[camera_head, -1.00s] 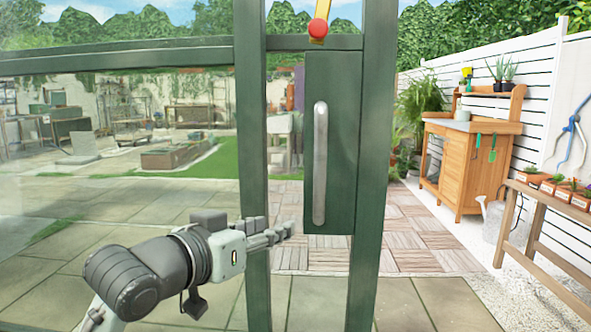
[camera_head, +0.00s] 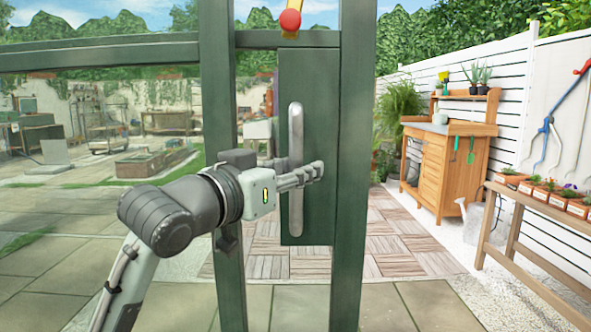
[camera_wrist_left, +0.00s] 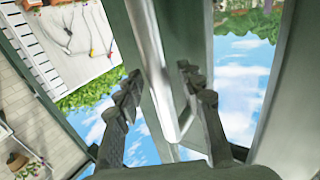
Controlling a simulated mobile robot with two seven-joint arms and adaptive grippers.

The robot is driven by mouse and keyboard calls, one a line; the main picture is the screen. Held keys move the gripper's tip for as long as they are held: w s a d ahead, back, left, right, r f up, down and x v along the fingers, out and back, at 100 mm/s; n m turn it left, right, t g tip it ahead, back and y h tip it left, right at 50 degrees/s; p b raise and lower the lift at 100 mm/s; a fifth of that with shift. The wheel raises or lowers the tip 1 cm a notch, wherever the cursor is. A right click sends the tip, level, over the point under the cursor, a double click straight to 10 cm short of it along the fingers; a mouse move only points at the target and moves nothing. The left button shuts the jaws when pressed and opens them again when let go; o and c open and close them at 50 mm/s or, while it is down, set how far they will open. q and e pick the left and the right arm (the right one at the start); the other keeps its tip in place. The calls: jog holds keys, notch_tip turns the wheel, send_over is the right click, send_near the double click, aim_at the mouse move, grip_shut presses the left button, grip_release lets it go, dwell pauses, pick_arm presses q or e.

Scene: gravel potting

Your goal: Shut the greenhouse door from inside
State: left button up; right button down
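The green greenhouse door's panel (camera_head: 322,120) stands upright between two green posts. A long upright silver handle (camera_head: 296,125) is fixed on it. My left gripper (camera_head: 315,172) is at the handle's middle to lower part, its fingers reaching across it in the head view. In the left wrist view the handle (camera_wrist_left: 150,45) runs between the two spread fingers (camera_wrist_left: 159,72), with a gap visible on the left side. Contact with the handle cannot be made out. My right gripper is not in view.
A red ball on a yellow bar (camera_head: 291,20) is above the panel. Beyond, to the right, are a wooden potting bench (camera_head: 445,165), a grey watering can (camera_head: 477,222) and a table with several potted plants (camera_head: 545,215). Paving (camera_head: 410,305) in front is clear.

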pick_arm(q)
jog(key=shift+c, duration=0.4)
grip_shut()
